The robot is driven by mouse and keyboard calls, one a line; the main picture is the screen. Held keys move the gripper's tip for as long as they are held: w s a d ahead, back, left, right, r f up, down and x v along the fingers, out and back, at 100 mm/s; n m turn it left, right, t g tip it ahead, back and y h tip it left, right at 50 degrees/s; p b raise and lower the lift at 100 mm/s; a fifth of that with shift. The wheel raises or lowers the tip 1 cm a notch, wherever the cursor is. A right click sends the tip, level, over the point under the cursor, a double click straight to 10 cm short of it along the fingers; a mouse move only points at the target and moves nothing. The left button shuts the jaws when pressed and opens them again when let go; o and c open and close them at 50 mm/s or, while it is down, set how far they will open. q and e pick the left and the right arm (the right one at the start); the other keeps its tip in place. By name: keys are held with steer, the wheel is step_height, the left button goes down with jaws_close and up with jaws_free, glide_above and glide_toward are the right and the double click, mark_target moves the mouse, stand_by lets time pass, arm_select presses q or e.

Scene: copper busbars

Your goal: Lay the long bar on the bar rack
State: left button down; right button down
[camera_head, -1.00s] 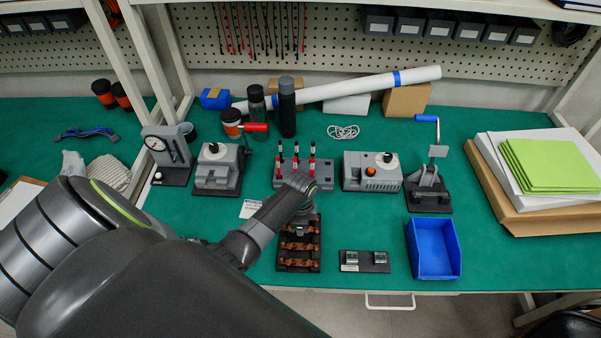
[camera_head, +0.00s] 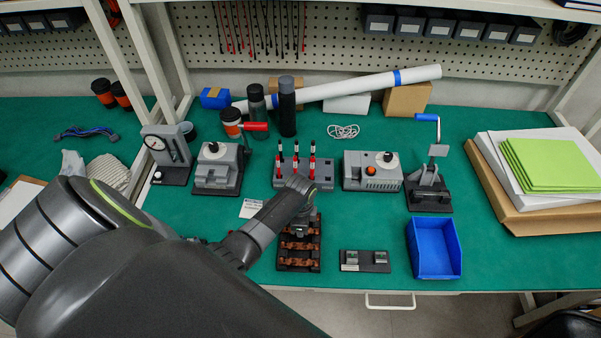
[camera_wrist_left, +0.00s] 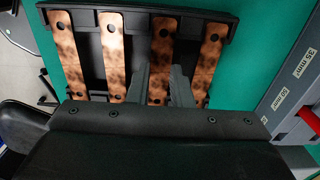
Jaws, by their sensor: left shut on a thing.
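A black rack (camera_head: 299,268) stands on the green bench at the front middle, with copper bars lying across it. In the left wrist view the rack (camera_wrist_left: 195,11) shows several flat, mottled copper bars side by side with holes near their ends. My left gripper (camera_wrist_left: 163,85) is shut on one copper bar (camera_wrist_left: 161,58), the second from the right there. That bar lies in line with the others at the rack; whether it touches the rack is unclear. In the head view my left gripper (camera_head: 301,228) is over the rack's back part, hiding it. My right gripper is out of view.
A grey block with red and black pegs (camera_head: 290,178) stands just behind the rack. A small black base with two metal blocks (camera_head: 365,261) and a blue bin (camera_head: 434,250) are to the right. Grey machines stand behind on both sides. The bench left of the bin is partly clear.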

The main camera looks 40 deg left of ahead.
arm_select(q)
steer(key=shift+f, duration=0.1)
steer(key=c, duration=1.2)
jaws_free()
steer(key=shift+r+p, duration=1.55)
steer(key=shift+p, duration=0.35)
